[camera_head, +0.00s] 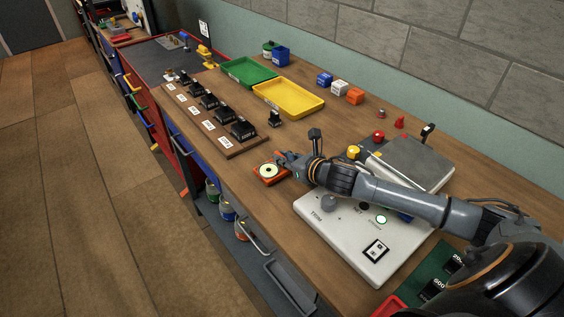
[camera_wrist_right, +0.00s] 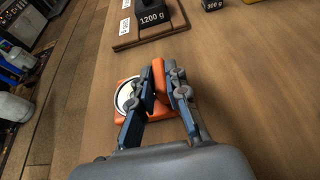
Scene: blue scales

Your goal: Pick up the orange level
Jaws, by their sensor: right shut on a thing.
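The orange level (camera_head: 266,180) is a small orange block with a round pale disc on top, on the wooden bench near its front edge. It also shows in the right wrist view (camera_wrist_right: 124,83), partly hidden behind a finger. My right gripper (camera_head: 281,160) reaches it from the right. In the right wrist view, the two fingers of my right gripper (camera_wrist_right: 167,83) are closed on an upright orange part of the level. I cannot tell whether the level is touching the bench. My left gripper is not in view.
A wooden board (camera_head: 247,147) with several black weights lies to the left. A white scale (camera_head: 335,235) stands close by under my right arm. Yellow (camera_head: 300,101) and green (camera_head: 240,68) trays lie farther back. Bare bench lies behind the level.

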